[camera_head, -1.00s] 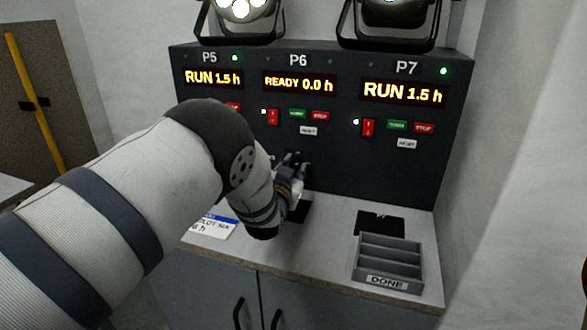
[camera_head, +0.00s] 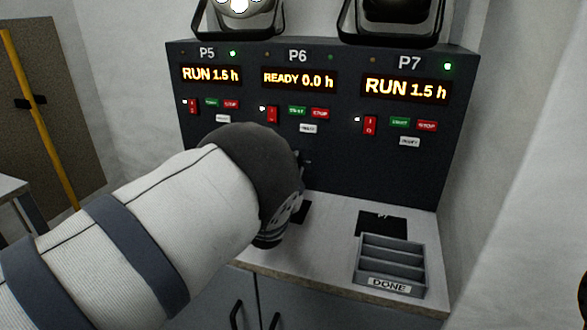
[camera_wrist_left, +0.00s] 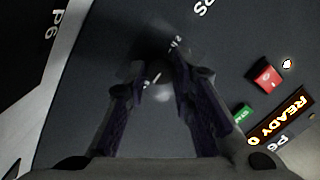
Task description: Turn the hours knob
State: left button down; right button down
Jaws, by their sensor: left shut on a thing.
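The dark control panel (camera_head: 335,180) carries sections P5, P6 and P7. The P6 display (camera_head: 299,81) reads READY 0.0 h; part of it also shows in the left wrist view (camera_wrist_left: 285,115). In the left wrist view my left gripper (camera_wrist_left: 157,72) is at the panel face below the P6 controls. Its two fingers are shut on a small dark knob (camera_wrist_left: 153,79) with a white mark, mostly hidden between them. In the head view my left arm covers the knob and nearly all of the gripper. My right gripper is not in view.
P6 has a red rocker switch (camera_head: 272,114), a green button (camera_head: 297,111), a red STOP button (camera_head: 320,113) and a white button (camera_head: 308,128). A grey DONE tray (camera_head: 389,283) stands on the counter at the right.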

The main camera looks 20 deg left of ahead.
pick_arm(q)
jog(key=shift+r, duration=0.15)
dwell(0.4)
jog(key=c, duration=1.4)
grip_release()
jog(key=shift+o, duration=0.2)
jog(key=shift+s, duration=0.3)
jog(key=s, duration=0.7)
jog(key=shift+d, duration=0.3)
